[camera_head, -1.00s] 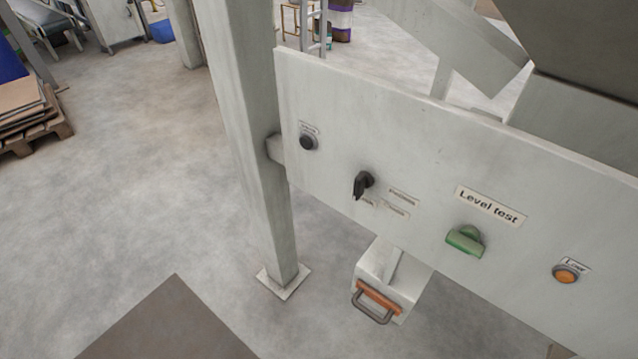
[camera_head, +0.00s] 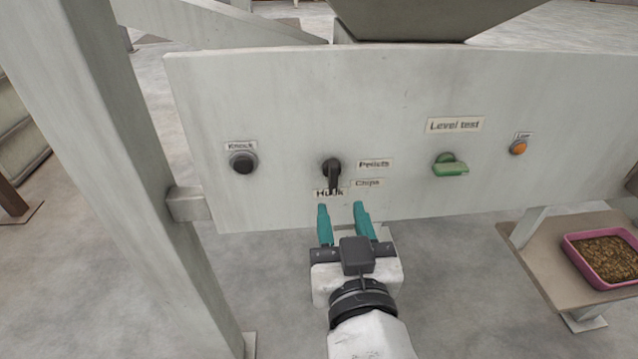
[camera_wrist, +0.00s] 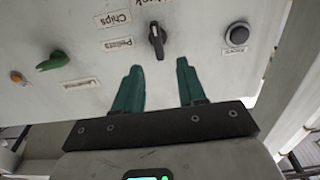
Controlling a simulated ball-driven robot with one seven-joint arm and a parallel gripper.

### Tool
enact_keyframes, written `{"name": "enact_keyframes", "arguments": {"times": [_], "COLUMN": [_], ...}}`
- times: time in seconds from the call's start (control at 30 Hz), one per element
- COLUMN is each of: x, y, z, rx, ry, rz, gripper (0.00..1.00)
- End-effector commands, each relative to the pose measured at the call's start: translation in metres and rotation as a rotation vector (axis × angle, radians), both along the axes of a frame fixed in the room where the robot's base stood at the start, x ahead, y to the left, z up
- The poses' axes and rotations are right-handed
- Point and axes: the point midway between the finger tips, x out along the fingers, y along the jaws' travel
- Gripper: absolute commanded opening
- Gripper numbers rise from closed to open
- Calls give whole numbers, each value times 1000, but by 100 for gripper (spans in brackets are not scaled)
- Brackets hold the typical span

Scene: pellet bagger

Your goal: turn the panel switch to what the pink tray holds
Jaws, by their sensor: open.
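The black panel switch (camera_head: 332,172) is on the pale panel, and its handle points down to the label Husk (camera_head: 328,193). The labels Pellets (camera_head: 375,163) and Chips (camera_head: 367,183) are to its right. The switch also shows in the wrist view (camera_wrist: 157,40), where the labels are upside down. The pink tray (camera_head: 577,257) at the right holds brown, coarse, loose bits; their exact kind is hard to tell. My gripper (camera_head: 341,208) is open and empty, with teal fingers just below the switch in the picture. In the wrist view the fingertips (camera_wrist: 158,66) flank the switch's line, apart from it.
A black Knock button (camera_head: 243,162) is left of the switch. A green knob (camera_head: 450,166) under a Level test label and an orange lamp (camera_head: 518,147) are to the right. A grey post (camera_head: 115,150) stands at the left. The tray sits on a brown-topped stand (camera_head: 540,240).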

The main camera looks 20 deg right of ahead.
Motion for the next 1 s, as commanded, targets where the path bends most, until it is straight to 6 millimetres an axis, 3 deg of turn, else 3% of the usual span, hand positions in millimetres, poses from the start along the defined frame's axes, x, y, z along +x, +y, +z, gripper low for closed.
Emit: {"name": "enact_keyframes", "arguments": {"times": [0.2, 0.43, 0.87, 1.0], "x": [40, 69, 79, 79], "y": [-13, -23, -26, -26], "z": [1, 0, -1, -1], "rx": [0, 0, 0, 0], "ry": [-1, 1, 2, 2], "rz": [-3, -2, -1, -1], "gripper": [40, 40, 40, 29]}}
